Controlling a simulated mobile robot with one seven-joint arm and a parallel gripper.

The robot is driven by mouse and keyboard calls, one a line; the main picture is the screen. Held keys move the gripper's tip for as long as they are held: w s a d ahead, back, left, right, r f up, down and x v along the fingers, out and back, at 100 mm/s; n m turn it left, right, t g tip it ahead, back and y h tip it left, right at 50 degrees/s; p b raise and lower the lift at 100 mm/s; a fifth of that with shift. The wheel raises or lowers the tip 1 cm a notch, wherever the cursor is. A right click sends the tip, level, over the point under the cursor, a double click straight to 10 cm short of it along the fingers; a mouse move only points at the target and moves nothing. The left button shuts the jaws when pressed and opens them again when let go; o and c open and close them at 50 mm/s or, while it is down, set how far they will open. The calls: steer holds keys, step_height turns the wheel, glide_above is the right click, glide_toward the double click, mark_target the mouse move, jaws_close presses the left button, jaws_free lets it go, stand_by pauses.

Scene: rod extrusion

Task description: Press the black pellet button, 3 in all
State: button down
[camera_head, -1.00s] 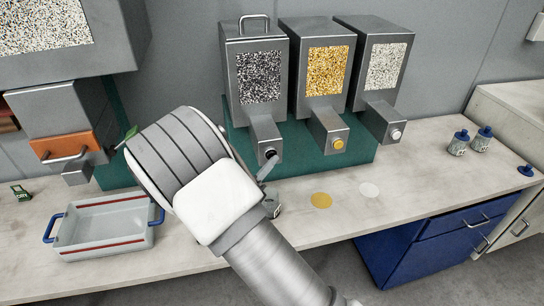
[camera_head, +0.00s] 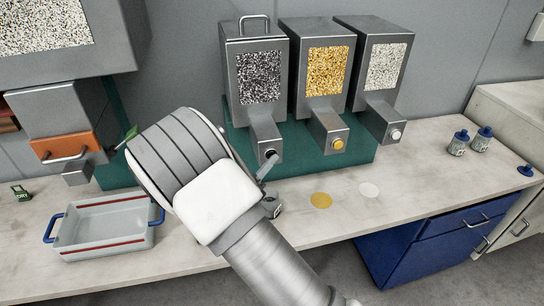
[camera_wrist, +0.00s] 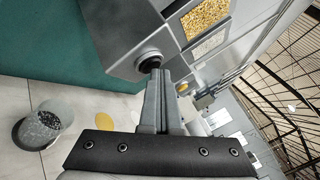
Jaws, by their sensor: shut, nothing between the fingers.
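The black button (camera_wrist: 149,61) sits on the front of the left dispenser's spout, and in the head view the button (camera_head: 269,153) shows just beyond my fingertips. My gripper (camera_wrist: 157,72) is shut and empty, its fingertips at the button; they appear to touch its lower edge, but I cannot tell if it is pressed in. In the head view my gripper (camera_head: 264,176) is mostly hidden behind my wrist. The left dispenser (camera_head: 233,91) has a window of black and white pellets. A clear cup (camera_wrist: 44,126) with some dark pellets stands on the counter below the spout.
Dispensers with a yellow button (camera_head: 337,144) and a white button (camera_head: 396,134) stand to the right. Yellow (camera_head: 321,200) and white (camera_head: 369,190) discs mark the counter. A grey tray (camera_head: 102,247) with blue handles lies left. Small jars (camera_head: 458,146) stand right.

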steer(key=shift+s+d, duration=0.2)
steer(key=shift+s, duration=0.6)
steer(key=shift+s, duration=0.1)
steer(key=s, duration=0.2)
steer(key=s+d+p, duration=0.1)
steer(key=s, duration=0.1)
steer(key=shift+s+d+p, duration=0.2)
steer(key=shift+s+p, duration=0.1)
steer(key=shift+d, duration=0.1)
steer(key=s+d+r+m+g+h, duration=0.1)
steer(key=s+d+r+m+g, duration=0.35)
steer(key=d+m+g, duration=0.4)
steer(key=s+d+r+m+g+h, duration=0.1)
steer(key=s+d+r+m+g, duration=0.4)
steer(key=d+m, duration=0.6)
steer(key=s+a+r+m+t+y, duration=0.1)
steer(key=s+r+m+y, duration=0.3)
steer(key=m, duration=0.6)
steer(key=s+a+r+m+t+y, duration=0.2)
steer(key=s+a+r+m+y, duration=0.1)
steer(key=s+m+y, duration=0.4)
steer(key=s+r+m, duration=0.1)
steer(key=s+m, duration=0.1)
steer(key=m, duration=0.1)
steer(key=shift+a+r, duration=0.25)
steer(key=shift+a, duration=0.15)
